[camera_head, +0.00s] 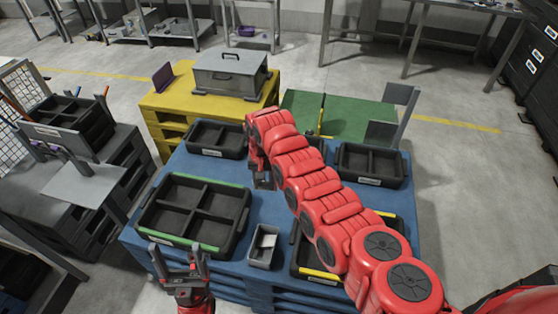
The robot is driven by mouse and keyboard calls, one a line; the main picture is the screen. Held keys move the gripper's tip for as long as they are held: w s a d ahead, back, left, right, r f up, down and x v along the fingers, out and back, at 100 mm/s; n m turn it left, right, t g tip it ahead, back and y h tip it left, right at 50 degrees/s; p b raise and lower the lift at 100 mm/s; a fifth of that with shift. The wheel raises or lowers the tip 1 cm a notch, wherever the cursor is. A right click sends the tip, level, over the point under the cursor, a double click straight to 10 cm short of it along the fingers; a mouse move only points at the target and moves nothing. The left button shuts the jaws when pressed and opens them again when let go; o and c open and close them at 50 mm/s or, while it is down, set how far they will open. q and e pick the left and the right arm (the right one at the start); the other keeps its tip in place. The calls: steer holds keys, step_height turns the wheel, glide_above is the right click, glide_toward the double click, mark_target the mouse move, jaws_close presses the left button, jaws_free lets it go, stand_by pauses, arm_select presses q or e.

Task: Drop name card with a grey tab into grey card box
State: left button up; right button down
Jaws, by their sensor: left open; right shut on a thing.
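A small grey card box (251,255) stands on the blue table between two black trays, with something white inside it. My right arm reaches across the table from the lower right. Its gripper (263,183) points down behind the grey box, near the table's middle. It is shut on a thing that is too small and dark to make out. I cannot pick out the name card or its grey tab. My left gripper (180,252) is open and empty at the table's front left edge, by the green-edged tray.
On the blue table (153,187) are a green-edged tray (193,213), a yellow-edged tray (318,275) partly behind my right arm, and black trays at back left (217,151) and back right (370,180). A yellow table (153,101) behind holds a grey lidded box (230,74) and a purple panel (163,78).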

steer(key=s+f, duration=0.4)
steer(key=f, duration=0.4)
steer(key=s+f+m+b, duration=0.1)
steer(key=s+f, duration=0.3)
steer(key=f, duration=0.5)
steer(key=shift+m, duration=0.3)
steer(key=shift+s, duration=0.1)
steer(key=shift+c, duration=1.8)
jaws_free()
steer(key=shift+r, duration=0.1)
